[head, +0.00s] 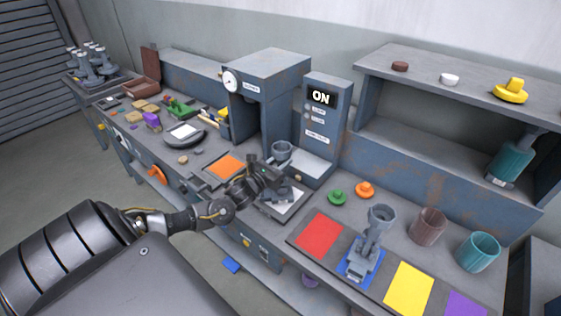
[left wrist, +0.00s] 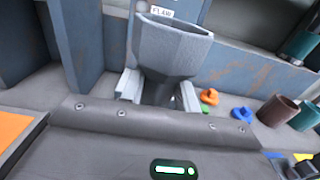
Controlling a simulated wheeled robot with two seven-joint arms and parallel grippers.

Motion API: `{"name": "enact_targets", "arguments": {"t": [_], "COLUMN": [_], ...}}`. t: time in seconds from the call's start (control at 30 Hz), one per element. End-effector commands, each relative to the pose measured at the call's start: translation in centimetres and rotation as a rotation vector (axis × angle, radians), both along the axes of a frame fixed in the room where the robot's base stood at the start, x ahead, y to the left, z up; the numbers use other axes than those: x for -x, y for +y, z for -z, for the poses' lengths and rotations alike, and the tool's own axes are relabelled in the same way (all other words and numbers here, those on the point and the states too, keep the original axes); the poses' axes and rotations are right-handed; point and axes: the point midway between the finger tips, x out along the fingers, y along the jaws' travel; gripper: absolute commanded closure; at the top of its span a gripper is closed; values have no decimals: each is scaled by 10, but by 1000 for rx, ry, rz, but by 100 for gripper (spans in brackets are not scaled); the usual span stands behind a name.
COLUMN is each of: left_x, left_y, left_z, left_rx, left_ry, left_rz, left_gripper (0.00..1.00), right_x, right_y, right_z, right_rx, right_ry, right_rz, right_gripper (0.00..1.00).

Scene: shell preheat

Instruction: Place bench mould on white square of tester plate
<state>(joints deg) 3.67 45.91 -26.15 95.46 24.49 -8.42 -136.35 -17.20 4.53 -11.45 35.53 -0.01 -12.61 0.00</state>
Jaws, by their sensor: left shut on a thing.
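The grey bench mould (head: 282,151), with its flared cup on top, stands upright in the jaws of my left gripper (head: 270,178). In the left wrist view the mould (left wrist: 172,48) fills the space between the two pale fingers, which close around its narrow neck. Its foot is over the white square (head: 292,202) of the tester plate (head: 266,210). My gripper hides part of the mould and plate, and I cannot tell whether the foot touches the square. My right gripper is in neither view.
The ON panel (head: 321,110) and the gauge press (head: 262,85) stand close behind. An orange square plate (head: 226,168) lies left. A similar grey mould (head: 377,232) stands on a blue square at right, near the red square (head: 318,232), a brown cup (head: 429,226) and a teal cup (head: 478,251).

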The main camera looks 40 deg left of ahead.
Motion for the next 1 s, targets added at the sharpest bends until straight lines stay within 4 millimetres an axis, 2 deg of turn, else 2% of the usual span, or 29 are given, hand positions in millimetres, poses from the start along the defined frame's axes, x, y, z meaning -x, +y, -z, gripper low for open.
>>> {"name": "enact_targets", "arguments": {"t": [0.07,0.1,0.27,0.53,0.67,1.0], "left_x": [0,0,0,1,10,74], "left_y": [0,0,0,0,0,-2], "left_z": [1,0,0,3,4,5], "left_rx": [0,0,0,0,-1,-1], "left_ry": [-4,-4,-3,3,4,3], "left_rz": [0,0,0,0,1,2], "left_gripper": [100,65,44,43,43,43], "right_x": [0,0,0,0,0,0], "right_y": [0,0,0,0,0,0], "right_z": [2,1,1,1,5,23], "right_rx": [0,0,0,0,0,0], "right_ry": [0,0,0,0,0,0], "right_rz": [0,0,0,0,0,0], "right_gripper": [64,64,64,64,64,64]}}
